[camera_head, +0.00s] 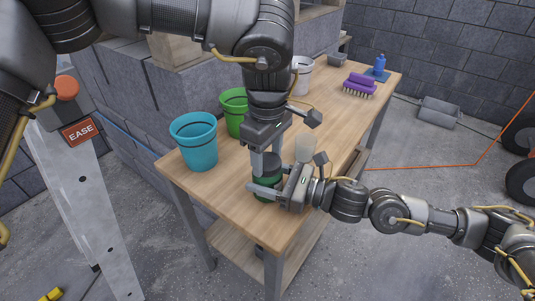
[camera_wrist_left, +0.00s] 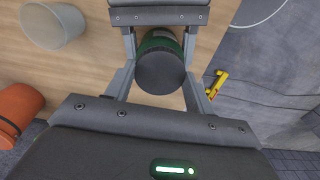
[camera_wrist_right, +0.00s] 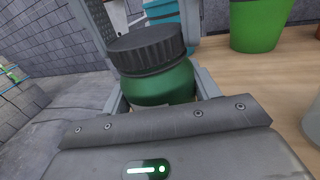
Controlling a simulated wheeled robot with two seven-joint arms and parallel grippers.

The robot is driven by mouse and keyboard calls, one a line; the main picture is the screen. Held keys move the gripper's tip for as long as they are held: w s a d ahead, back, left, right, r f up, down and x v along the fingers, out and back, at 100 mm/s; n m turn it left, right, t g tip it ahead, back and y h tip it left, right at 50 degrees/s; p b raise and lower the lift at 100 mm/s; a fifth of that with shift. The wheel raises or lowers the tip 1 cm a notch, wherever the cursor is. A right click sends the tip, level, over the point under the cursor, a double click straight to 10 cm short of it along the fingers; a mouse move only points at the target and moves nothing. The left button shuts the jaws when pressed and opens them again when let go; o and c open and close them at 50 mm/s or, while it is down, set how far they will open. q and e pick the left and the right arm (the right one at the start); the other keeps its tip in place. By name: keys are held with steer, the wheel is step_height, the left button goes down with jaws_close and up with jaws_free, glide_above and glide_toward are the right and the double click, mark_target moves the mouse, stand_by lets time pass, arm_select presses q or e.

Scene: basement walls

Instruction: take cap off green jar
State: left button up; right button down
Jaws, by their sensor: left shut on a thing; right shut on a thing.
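The green jar (camera_head: 267,187) stands near the table's front end, with its dark ribbed cap (camera_wrist_right: 147,50) on top. The jar's green body shows below the cap in the right wrist view (camera_wrist_right: 162,85). My left gripper (camera_head: 266,172) reaches down from above and is shut on the cap, one finger on each side. The round cap top also shows in the left wrist view (camera_wrist_left: 160,70). My right gripper (camera_head: 268,192) comes in from the right, low down, and is shut on the jar's body. The fingers partly hide jar and cap in the head view.
A translucent cup (camera_head: 304,148) is close behind my right gripper. A purple brush (camera_head: 359,85) and blue bottle (camera_head: 380,64) are farther back.

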arm_select(q)
steer(key=n, duration=1.4)
steer(key=shift+d, duration=0.1)
steer(key=n, duration=1.2)
steer(key=shift+r+n, duration=0.1)
steer(key=shift+n, duration=0.2)
steer(key=n, duration=1.4)
steer(key=shift+n, duration=0.4)
steer(key=n, duration=1.2)
steer(key=shift+r, duration=0.1)
